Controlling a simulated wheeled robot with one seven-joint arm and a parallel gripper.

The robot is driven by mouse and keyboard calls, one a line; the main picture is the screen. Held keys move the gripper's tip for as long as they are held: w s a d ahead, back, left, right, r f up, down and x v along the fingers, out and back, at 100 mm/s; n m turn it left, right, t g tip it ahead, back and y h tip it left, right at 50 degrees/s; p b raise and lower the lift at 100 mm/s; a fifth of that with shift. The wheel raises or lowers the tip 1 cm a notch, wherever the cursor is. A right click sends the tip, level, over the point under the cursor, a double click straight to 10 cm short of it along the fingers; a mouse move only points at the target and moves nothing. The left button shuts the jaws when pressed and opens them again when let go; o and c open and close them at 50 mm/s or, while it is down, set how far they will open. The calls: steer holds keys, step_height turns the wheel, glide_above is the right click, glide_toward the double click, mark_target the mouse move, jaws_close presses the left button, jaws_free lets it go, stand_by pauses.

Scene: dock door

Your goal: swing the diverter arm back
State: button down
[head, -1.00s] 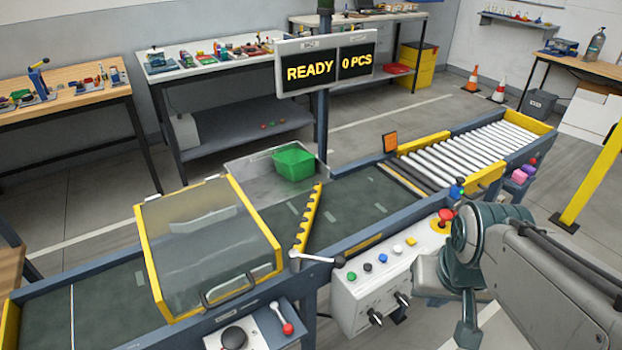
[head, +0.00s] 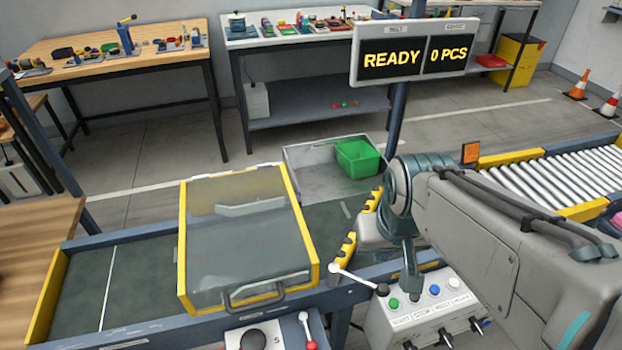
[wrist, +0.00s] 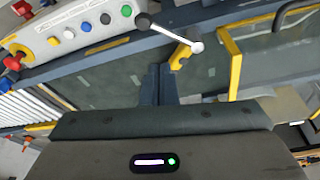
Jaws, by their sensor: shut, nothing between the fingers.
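The diverter arm (head: 346,245) is a yellow toothed bar lying slantwise across the dark belt, partly hidden behind my arm in the head view. At its near end a white lever (head: 353,278) with a black knob reaches over the belt's near rail. In the wrist view the lever (wrist: 176,37) and a yellow end of the diverter arm (wrist: 180,56) show just beyond my fingers. My gripper (wrist: 160,70) is shut and empty, over the belt close to that yellow end. I cannot tell whether they touch.
A clear hood with a yellow frame (head: 184,250) stands over the belt to the left. A control box (head: 425,310) with coloured buttons is at the near rail. A green bin (head: 357,158) sits in a grey tray behind the belt. A sign post (head: 398,110) rises behind.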

steer(key=shift+w+a, duration=0.15)
steer(key=shift+w, duration=0.15)
steer(key=w+a+f+n+g+h, duration=0.1)
steer(key=w+n, duration=0.3)
steer(key=w, duration=0.4)
steer(key=w+a+f+n+g+h, duration=0.1)
steer(key=w+a+f+n+g, duration=0.1)
steer(key=w, duration=0.7)
steer(key=w+a+f+n+g+h, duration=0.1)
steer(key=w+a+f+n, duration=0.3)
steer(key=w, duration=0.5)
steer(key=shift+f+n+g+h+b, duration=0.35)
steer(key=shift+n+g, duration=0.25)
steer(key=shift+n, duration=0.3)
